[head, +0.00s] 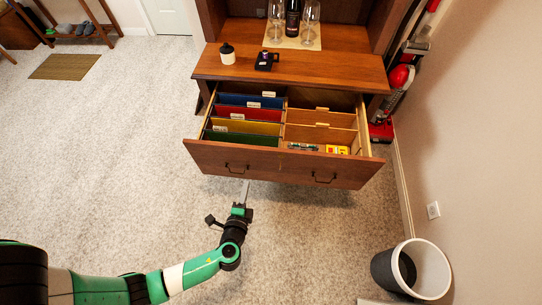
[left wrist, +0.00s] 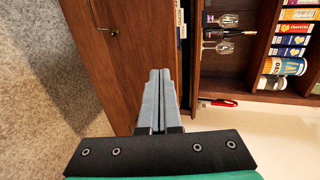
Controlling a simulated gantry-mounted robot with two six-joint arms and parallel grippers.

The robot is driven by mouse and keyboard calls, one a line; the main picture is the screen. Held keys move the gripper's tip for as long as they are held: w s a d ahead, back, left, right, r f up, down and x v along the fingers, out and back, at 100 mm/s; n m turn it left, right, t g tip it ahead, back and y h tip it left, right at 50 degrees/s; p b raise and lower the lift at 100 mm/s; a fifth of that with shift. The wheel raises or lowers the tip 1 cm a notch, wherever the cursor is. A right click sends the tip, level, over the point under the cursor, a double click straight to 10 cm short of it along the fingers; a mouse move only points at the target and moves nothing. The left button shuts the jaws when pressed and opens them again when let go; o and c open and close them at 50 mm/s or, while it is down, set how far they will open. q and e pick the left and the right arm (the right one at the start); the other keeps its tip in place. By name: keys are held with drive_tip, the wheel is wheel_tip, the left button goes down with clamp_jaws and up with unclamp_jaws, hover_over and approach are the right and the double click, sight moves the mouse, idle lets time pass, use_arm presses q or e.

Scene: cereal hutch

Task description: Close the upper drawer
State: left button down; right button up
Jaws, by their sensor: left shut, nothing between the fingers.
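The upper drawer (head: 282,163) is pulled far out of the wooden hutch in the head view, with two dark handles on its front. It holds coloured hanging folders on the left and small boxes on the right. My left gripper (head: 245,187) is shut and empty, just in front of the drawer face, right of the left handle. In the left wrist view the shut fingers (left wrist: 159,82) lie over the drawer front (left wrist: 112,58); I cannot tell whether they touch it. My right gripper is not in view.
The hutch top (head: 310,69) bears a small jar (head: 227,54), a dark device (head: 266,61), glasses and a bottle. A red vacuum (head: 401,78) stands at the right wall. A waste bin (head: 412,270) is at the lower right.

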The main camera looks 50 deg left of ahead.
use_arm(q)
drive_tip(key=b, duration=1.2)
approach(255, 152)
drive_tip(key=x, duration=0.6)
drive_tip(key=shift+d+f, duration=0.1)
drive_tip(key=shift+f, duration=0.2)
drive_tip(key=shift+w+a+r, duration=0.1)
drive_tip(key=shift+w+a, duration=0.15)
drive_tip(key=shift+w, duration=0.05)
drive_tip(key=shift+a, duration=0.1)
